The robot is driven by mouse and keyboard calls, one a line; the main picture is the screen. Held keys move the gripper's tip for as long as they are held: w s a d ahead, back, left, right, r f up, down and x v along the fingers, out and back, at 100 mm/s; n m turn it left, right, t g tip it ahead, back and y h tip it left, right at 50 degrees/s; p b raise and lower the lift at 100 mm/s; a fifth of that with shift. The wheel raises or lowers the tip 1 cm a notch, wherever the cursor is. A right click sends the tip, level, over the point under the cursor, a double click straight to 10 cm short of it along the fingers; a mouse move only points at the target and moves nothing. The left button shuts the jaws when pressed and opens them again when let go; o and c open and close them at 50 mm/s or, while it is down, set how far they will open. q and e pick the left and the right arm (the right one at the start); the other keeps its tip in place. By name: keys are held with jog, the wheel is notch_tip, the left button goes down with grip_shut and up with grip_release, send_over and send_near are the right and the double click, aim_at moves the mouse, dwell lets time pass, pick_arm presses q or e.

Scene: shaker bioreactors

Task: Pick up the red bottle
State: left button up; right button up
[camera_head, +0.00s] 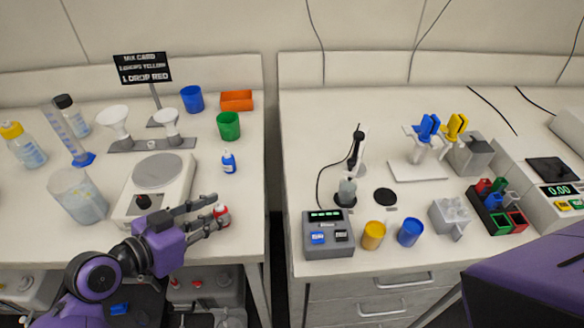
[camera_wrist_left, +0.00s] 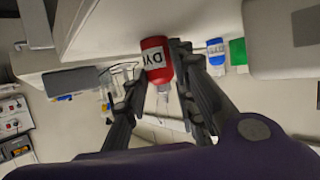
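The red bottle (camera_head: 222,215) is small with a white cap and stands near the front right edge of the left table. In the left wrist view the red bottle (camera_wrist_left: 157,60) shows dark letters on a white label and appears upside down. My left gripper (camera_head: 215,214) reaches to it from the left, with one finger on either side of the bottle. The left wrist view shows the fingers of the left gripper (camera_wrist_left: 160,65) spread around the bottle; firm contact on both sides is not clear. My right gripper is not in view.
A blue bottle (camera_head: 229,162) and a green cup (camera_head: 229,125) stand behind the red one. A stirrer plate (camera_head: 158,172) and a large beaker (camera_head: 77,196) stand left. A gap separates this table from the right bench (camera_head: 330,110), which bears devices and cups.

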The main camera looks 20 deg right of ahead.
pick_arm(q)
jog(key=shift+c, duration=1.4)
jog(key=shift+r, duration=0.15)
